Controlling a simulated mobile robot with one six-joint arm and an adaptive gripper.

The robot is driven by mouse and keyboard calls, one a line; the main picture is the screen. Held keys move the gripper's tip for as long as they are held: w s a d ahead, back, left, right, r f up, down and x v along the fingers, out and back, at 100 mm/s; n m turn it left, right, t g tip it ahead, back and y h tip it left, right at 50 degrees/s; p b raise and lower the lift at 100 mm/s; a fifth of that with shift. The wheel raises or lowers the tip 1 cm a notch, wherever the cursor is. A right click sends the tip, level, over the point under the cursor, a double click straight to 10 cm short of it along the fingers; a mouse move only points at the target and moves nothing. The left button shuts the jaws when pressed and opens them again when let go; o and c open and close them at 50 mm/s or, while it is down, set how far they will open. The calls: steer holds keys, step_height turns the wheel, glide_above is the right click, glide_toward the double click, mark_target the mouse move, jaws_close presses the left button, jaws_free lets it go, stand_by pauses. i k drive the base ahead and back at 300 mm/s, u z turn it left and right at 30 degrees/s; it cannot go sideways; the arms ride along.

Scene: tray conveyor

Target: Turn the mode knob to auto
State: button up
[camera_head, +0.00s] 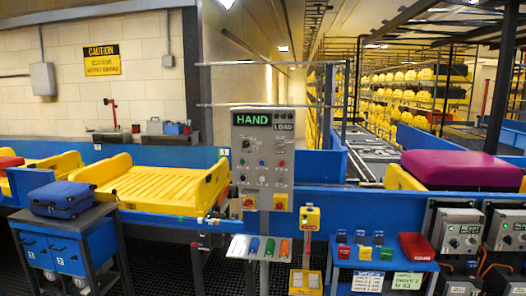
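A grey control panel (263,190) stands upright at the picture's centre, in front of the blue conveyor side. Its lit display (252,119) reads HAND in green, with a smaller LOAD label (284,126) beside it. Below are rows of small knobs and buttons (262,163), some white, red, green or blue. Two larger controls on yellow plates sit at the bottom, a red one (249,203) and another (280,202). The controls are too small to tell which is the mode knob or where it points. My gripper is not in view.
A yellow tray (150,190) lies on the conveyor to the left. A blue suitcase (62,199) rests on a cart. A yellow button box (310,217) stands right of the panel. A magenta case (462,168) and a small blue table (375,257) are at the right.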

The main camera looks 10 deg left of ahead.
mark_target(281, 145)
steer(key=z, duration=0.15)
steer(key=i, duration=1.35)
steer(key=u, duration=0.2)
